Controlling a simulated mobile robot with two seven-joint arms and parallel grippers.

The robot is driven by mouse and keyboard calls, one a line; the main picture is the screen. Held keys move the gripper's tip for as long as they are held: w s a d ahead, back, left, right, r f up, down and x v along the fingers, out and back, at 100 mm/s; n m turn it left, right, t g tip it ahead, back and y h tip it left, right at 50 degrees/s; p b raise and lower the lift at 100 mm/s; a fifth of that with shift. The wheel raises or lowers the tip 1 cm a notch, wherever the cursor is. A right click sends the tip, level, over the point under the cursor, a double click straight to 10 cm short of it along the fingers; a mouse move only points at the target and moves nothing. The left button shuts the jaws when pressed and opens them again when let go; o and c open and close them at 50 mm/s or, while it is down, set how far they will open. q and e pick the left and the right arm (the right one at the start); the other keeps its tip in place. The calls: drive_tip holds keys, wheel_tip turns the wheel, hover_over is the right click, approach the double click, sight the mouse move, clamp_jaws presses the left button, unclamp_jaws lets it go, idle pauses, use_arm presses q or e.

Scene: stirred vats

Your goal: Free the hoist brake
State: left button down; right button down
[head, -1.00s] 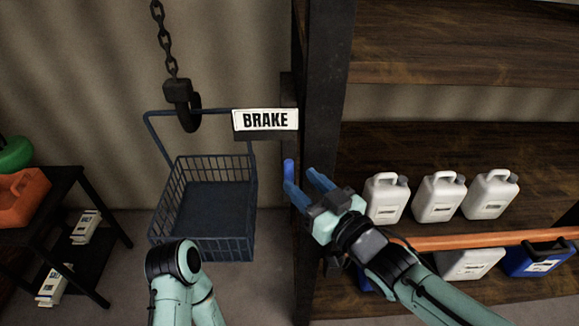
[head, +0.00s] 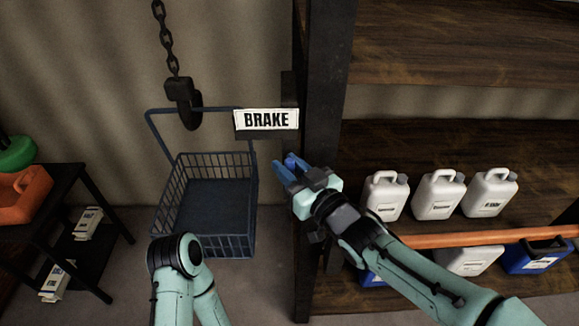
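The white BRAKE sign (head: 266,120) hangs beside the dark shelf post. My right gripper (head: 285,164) is just below the sign, in front of the post, with its blue fingers pointing up and left. A brighter blue piece (head: 291,160), which looks like the grip of a brake lever, shows at the fingertips. I cannot tell whether the fingers touch it or are closed on it. The hoist chain (head: 165,38) ends in a dark hook (head: 184,104) holding the handle of a blue wire basket (head: 204,205). My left gripper is out of view.
The wooden shelf (head: 440,150) at right holds several white jugs (head: 438,195), with blue containers (head: 537,257) lower down and an orange rail (head: 470,239) in front. A dark side table (head: 63,190) at left carries an orange container (head: 25,195).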

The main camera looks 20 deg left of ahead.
drive_tip(key=shift+a+n+g+h, duration=0.1)
drive_tip(key=shift+n+g+h, duration=0.2)
drive_tip(key=shift+n, duration=0.3)
drive_tip(key=shift+a+n+h, duration=0.15)
drive_tip(key=shift+n+h, duration=0.35)
drive_tip(key=shift+n, duration=0.1)
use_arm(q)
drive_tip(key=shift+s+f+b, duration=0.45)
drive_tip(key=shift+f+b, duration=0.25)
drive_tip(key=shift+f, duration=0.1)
use_arm(e)
drive_tip(key=shift+s+a+f+n+h, duration=0.1)
drive_tip(key=shift+a+f+n+h, duration=0.2)
drive_tip(key=shift+n+h, duration=1.2)
drive_tip(key=shift+s+a+f+n+h, duration=0.15)
drive_tip(key=shift+f+n+h, duration=0.2)
drive_tip(key=shift+n+h, duration=1.15)
drive_tip(key=shift+s+a+f+n+h, duration=0.1)
drive_tip(key=shift+a+f+n+h, duration=0.2)
drive_tip(key=shift+n+h, duration=1.15)
drive_tip(key=shift+w+d+f+h, duration=0.1)
drive_tip(key=shift+h, duration=0.15)
drive_tip(key=c, duration=1)
unclamp_jaws()
